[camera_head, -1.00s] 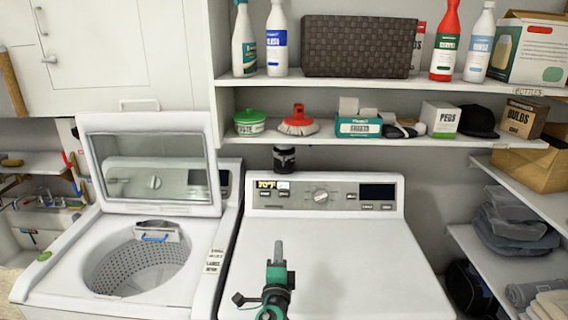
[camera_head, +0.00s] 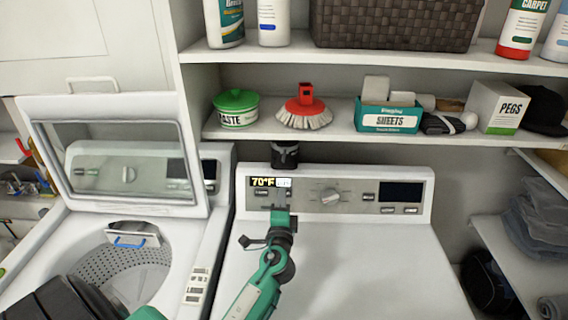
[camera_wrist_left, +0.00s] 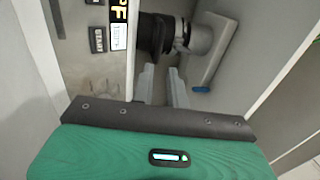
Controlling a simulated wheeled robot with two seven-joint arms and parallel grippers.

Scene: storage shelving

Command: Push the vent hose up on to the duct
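The vent hose (camera_head: 285,158) is a short dark upright piece behind the dryer's control panel, below the shelf. In the left wrist view the black ribbed hose (camera_wrist_left: 155,36) sits beside the pale grey duct (camera_wrist_left: 208,42), with a clamp band where they meet. I cannot tell whether the hose is fully seated on the duct. My left gripper (camera_head: 281,192) is in front of the panel, its fingers pointing toward the hose. In the left wrist view its two fingers (camera_wrist_left: 162,75) are apart with nothing between them, short of the hose. My right gripper is not in view.
The dryer (camera_head: 345,270) has a clear top. An open-lidded washer (camera_head: 60,245) stands left. The shelf (camera_head: 340,132) above holds a green-lidded tub (camera_head: 236,108), red brush (camera_head: 304,108) and sheets box (camera_head: 388,115). Side shelves stand right.

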